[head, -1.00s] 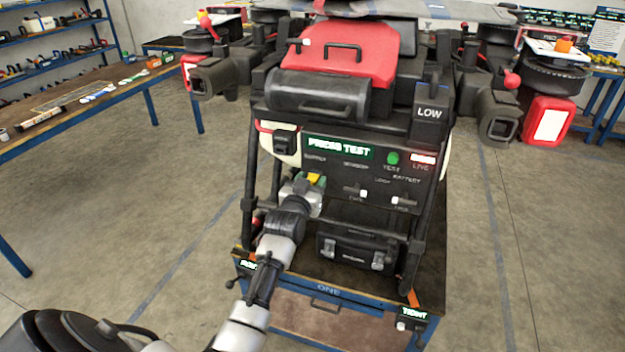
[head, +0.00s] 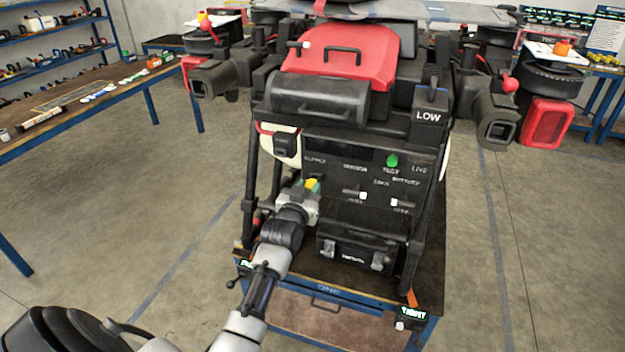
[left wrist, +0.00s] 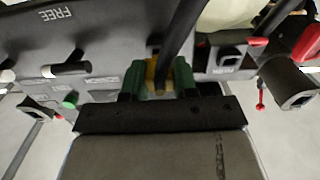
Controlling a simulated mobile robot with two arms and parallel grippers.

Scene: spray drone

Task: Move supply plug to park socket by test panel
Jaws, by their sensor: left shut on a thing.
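The yellow supply plug (head: 312,183) is between the green-padded fingers of my left gripper (head: 305,192), low at the left side of the test panel (head: 375,162). In the left wrist view the plug (left wrist: 158,78) shows between the green pads, with a dark bar or cable crossing in front. Whether its tip touches the panel is hidden. A dark square socket housing (head: 285,146) sits at the panel's left edge, above the gripper; it seems to be the park socket (left wrist: 227,64), but its label is too small to read. My right gripper is not in view.
A green test button (head: 392,161) and two levers (head: 355,194) are on the panel. A black case (head: 352,250) stands below it, on the blue cart (head: 325,293). Dark frame legs (head: 250,190) flank the panel. The floor at left is clear.

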